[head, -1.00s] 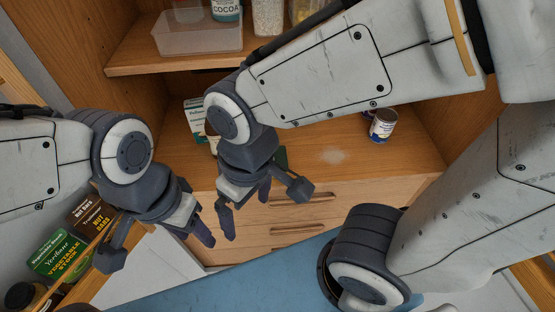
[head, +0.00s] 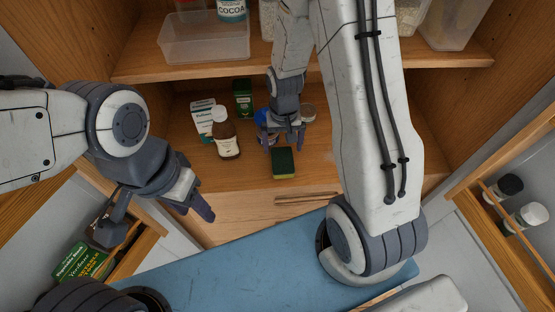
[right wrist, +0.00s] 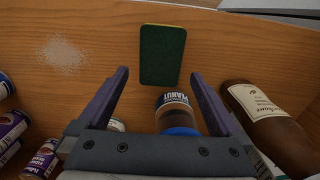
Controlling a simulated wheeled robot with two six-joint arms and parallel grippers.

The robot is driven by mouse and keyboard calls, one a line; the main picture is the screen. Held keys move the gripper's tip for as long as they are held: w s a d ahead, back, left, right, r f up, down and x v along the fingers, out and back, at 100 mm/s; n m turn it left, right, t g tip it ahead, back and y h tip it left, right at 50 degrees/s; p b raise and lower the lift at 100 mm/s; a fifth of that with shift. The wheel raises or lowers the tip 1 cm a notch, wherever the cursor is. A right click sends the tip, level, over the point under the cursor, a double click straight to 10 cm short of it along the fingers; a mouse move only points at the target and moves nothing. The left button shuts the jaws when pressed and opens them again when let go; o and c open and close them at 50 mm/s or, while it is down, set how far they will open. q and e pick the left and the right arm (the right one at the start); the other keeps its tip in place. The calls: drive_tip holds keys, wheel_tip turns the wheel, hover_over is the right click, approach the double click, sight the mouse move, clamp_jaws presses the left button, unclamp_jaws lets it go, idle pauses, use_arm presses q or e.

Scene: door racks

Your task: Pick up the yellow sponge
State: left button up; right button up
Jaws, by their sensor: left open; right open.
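The yellow sponge (head: 284,163) lies flat near the front edge of the cupboard's lower shelf, dark green scouring side up, with a thin yellow edge showing. My right gripper (head: 284,146) is open and empty, just behind the sponge in the head view. In the right wrist view the sponge (right wrist: 160,55) lies ahead of the open fingers (right wrist: 160,74), roughly centred between them, not gripped. My left gripper (head: 155,224) is open and empty at the left, in front of the cupboard and away from the sponge.
A peanut jar (right wrist: 173,112) with a blue lid stands close beneath my right gripper. A brown bottle (head: 225,138) and white box (head: 203,120) stand left of it. White powder (right wrist: 64,54) and several cans (right wrist: 12,125) also show. Above is a shelf (head: 350,68) with containers.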

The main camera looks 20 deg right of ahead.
sight(282, 159)
drive_tip(key=shift+s+d+f, duration=0.1)
drive_tip(key=shift+f, duration=0.4)
wheel_tip(282, 159, down, 4)
drive_tip(key=shift+s+r+p, duration=0.1)
drive_tip(key=shift+r+p, duration=0.1)
drive_tip(key=shift+p, duration=0.85)
drive_tip(key=shift+f, duration=0.75)
drive_tip(key=shift+a, duration=0.2)
drive_tip(key=c, duration=1.3)
drive_tip(key=shift+r, duration=0.1)
